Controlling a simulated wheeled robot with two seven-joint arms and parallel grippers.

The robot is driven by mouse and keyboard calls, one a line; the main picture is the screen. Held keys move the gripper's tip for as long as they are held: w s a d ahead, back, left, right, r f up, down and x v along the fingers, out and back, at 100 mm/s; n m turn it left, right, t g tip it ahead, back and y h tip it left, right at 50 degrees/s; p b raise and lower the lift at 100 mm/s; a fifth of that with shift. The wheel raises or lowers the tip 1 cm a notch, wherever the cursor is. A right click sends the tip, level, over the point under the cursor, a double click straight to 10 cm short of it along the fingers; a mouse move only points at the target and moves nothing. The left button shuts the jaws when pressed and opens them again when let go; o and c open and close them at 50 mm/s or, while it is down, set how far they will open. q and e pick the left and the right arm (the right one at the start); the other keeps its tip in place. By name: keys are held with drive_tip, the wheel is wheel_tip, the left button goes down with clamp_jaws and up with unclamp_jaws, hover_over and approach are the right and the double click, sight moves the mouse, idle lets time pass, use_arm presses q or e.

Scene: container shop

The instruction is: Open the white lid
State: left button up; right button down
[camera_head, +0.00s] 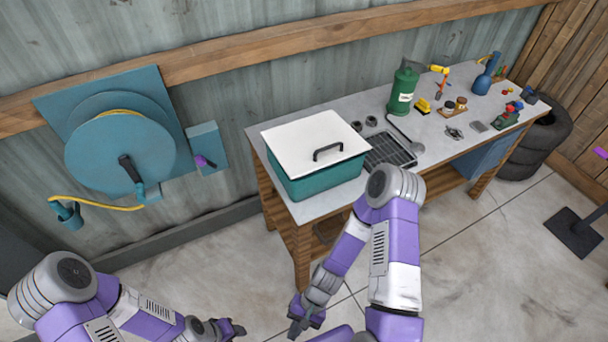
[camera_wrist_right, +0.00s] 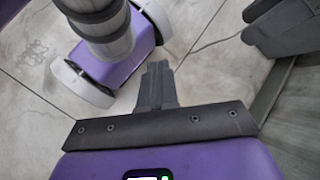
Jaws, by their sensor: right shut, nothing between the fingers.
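The white lid (camera_head: 300,138) lies flat and closed on a teal box (camera_head: 318,183) at the near left end of the workbench. A black handle (camera_head: 328,151) stands on the lid near its front edge. My right gripper (camera_head: 296,328) hangs low over the floor, in front of and below the bench, well apart from the lid. In the right wrist view its fingers (camera_wrist_right: 157,82) are together and empty. My left gripper (camera_head: 238,329) is low at the bottom edge of the head view, also away from the box. Its fingers are too small to read.
The workbench (camera_head: 350,112) carries a dark grate (camera_head: 388,150), a green canister (camera_head: 403,90) and several small tools to the right of the box. A teal hose reel (camera_head: 115,150) hangs on the wall at left. Black tires (camera_head: 540,140) stand at right. The floor in front is open.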

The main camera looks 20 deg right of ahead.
drive_tip(key=w+a+r+m+t+y+b, duration=0.35)
drive_tip(key=w+a+r+m+y, duration=0.2)
drive_tip(key=w+m+y, duration=0.3)
drive_tip(key=w+d+r+m+t+y+b, duration=0.1)
drive_tip(key=w+d+r+m+t, duration=0.1)
drive_tip(key=w+d+m+t, duration=0.25)
drive_tip(key=w+d+r+m+t+y, duration=0.1)
drive_tip(key=w+d+r+m+t, duration=0.15)
drive_tip(key=w+t, duration=0.4)
drive_tip(key=w+d+r+m+t+h+b, duration=0.1)
drive_tip(key=w+d+m+t+h, duration=0.2)
drive_tip(key=d+m+t+h, duration=0.55)
drive_tip(key=w+d+r+m+t+h+b, duration=0.1)
drive_tip(key=w+d+m+t+h, duration=0.3)
drive_tip(key=d+h, duration=0.55)
drive_tip(key=w+d+r+y, duration=0.1)
drive_tip(key=w+r+y, duration=0.1)
drive_tip(key=w+r, duration=0.6)
drive_tip(key=shift+w+d+r+t, duration=0.15)
drive_tip(key=shift+w+r+t, duration=0.2)
drive_tip(key=shift+r, duration=0.3)
